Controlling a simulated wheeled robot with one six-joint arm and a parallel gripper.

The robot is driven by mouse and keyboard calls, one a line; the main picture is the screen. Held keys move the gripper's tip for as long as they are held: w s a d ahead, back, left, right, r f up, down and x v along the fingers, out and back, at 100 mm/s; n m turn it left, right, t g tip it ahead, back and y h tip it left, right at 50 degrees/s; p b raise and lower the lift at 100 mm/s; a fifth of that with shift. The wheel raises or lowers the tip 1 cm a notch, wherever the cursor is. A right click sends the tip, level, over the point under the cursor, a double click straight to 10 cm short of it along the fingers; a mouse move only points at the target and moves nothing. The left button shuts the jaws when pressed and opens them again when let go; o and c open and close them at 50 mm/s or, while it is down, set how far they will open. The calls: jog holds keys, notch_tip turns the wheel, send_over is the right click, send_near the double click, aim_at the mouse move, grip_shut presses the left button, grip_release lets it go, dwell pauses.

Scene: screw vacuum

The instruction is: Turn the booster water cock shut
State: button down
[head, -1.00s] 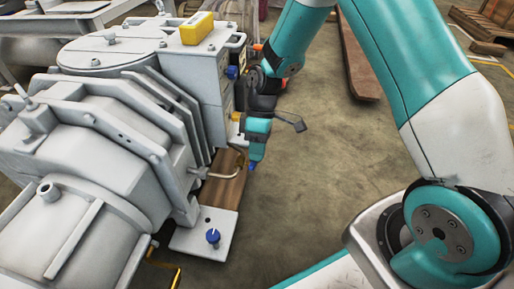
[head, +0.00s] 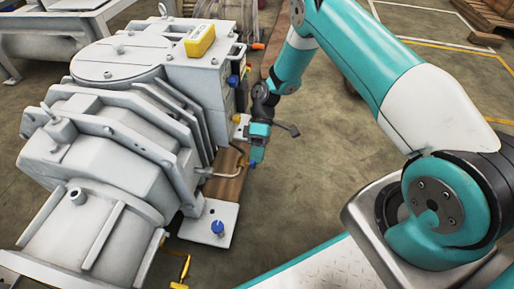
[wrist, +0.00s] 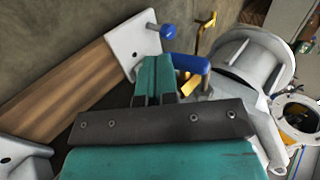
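A water cock with a blue lever handle (wrist: 190,65) and a brass-coloured body (wrist: 188,85) shows in the wrist view, just right of my fingertips. My gripper (wrist: 156,62) has its two teal fingers close together, with only a thin gap. The lever's near end is hidden behind the fingers, so I cannot tell whether they touch it. In the head view my gripper (head: 258,153) points down beside the large grey vacuum pump (head: 110,150). A small blue part (head: 252,163) shows at its fingertips.
A blue knob (head: 218,227) stands on a white base plate (head: 212,216) nearer the front. Another blue knob (head: 233,80) is on the pump's side. A brown plank (head: 228,185) lies beside the pump. The floor right of my gripper is clear.

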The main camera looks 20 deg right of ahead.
jog(key=shift+f+p, duration=0.4)
jog(key=shift+p, duration=0.15)
jog(key=shift+s+a+f, duration=0.1)
jog(key=shift+f, duration=0.15)
jog(key=shift+r+p, duration=0.15)
jog(key=shift+p, duration=0.15)
